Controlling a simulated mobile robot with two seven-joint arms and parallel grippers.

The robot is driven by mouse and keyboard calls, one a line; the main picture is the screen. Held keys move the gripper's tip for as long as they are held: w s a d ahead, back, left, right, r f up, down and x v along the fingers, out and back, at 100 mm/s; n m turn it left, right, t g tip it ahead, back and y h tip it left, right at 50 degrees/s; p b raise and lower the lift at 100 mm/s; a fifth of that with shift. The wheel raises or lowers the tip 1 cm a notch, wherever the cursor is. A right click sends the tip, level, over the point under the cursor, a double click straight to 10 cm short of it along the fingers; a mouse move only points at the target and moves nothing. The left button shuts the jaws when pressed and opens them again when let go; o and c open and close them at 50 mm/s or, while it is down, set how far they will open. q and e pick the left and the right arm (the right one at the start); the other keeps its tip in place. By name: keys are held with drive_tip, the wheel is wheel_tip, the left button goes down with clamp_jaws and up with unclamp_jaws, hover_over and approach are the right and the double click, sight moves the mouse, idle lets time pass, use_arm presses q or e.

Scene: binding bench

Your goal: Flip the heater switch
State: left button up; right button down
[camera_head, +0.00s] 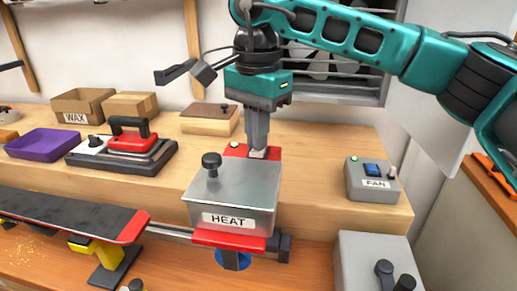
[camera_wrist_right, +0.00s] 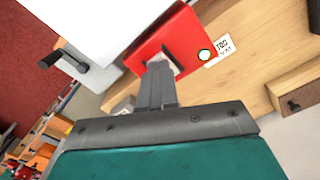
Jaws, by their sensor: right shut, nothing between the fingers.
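The heater is a box with a grey metal cover labelled HEAT (camera_head: 229,219) and a red body, standing at the bench's front edge. Its red rear part also shows in the wrist view (camera_wrist_right: 183,38), with a green lamp (camera_wrist_right: 204,55) on it. The switch (camera_wrist_right: 168,60) sits on this red part, in a pale plate with a dark centre, partly hidden by my fingers. My right gripper (camera_head: 258,150) points down, shut and empty, with its tips at the switch. I cannot tell whether they touch it. My left gripper is not in view.
A grey FAN box (camera_head: 372,180) with a blue switch stands to the right. A long dark board (camera_head: 62,212) lies in front. Bench between heater and FAN box is clear.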

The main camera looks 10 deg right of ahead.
drive_tip(key=shift+f+b, duration=0.3)
drive_tip(key=shift+f, duration=0.25)
drive_tip(key=shift+r, duration=0.15)
wheel_tip(320, 180, up, 7)
drive_tip(key=p, duration=0.6)
idle(0.5)
